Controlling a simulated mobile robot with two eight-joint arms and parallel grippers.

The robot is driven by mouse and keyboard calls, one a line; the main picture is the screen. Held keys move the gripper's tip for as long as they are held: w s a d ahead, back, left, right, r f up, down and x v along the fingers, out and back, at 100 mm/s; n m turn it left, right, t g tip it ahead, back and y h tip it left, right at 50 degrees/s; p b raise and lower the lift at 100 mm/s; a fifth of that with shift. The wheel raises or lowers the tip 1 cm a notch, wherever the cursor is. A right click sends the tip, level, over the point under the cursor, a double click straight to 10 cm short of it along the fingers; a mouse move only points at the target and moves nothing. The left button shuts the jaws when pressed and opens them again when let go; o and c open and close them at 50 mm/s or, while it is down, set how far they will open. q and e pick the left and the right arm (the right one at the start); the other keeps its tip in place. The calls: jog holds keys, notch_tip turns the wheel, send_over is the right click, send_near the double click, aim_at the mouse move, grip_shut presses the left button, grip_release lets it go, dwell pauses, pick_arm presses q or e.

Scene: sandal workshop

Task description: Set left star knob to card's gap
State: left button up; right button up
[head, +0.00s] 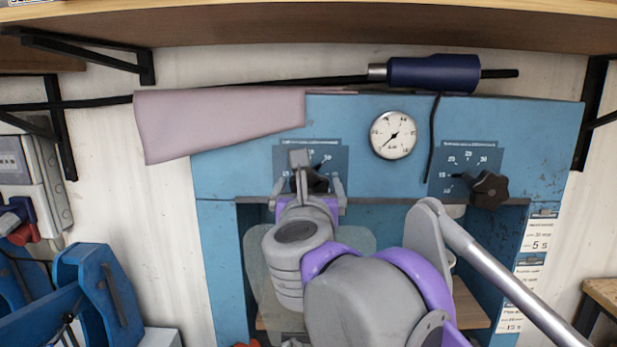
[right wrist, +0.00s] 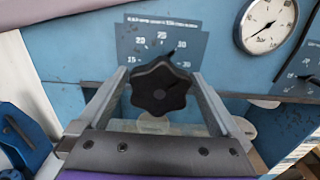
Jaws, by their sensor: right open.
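The left star knob (head: 318,183) is black and sits on a blue scale plate (head: 335,157), partly hidden behind my right gripper (head: 309,188) in the head view. In the right wrist view the left star knob (right wrist: 160,86) shows whole, between the two fingers of my right gripper (right wrist: 160,80). The fingers are open, one on each side, with visible space to the knob. A dark pointer mark runs from the knob to the upper right, near the 30. Several white cards (head: 540,236) hang on the right post; their small print is unreadable. My left gripper is out of view.
A second star knob (head: 489,190) with its own scale is at the right. A round gauge (head: 393,135) sits between the scales. A pinkish sheet (head: 215,122) and a dark blue tool (head: 432,74) lie along the top. A wooden shelf (head: 330,25) hangs above.

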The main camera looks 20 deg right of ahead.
jog(key=shift+x, duration=1.7)
jog(key=c, duration=1.1)
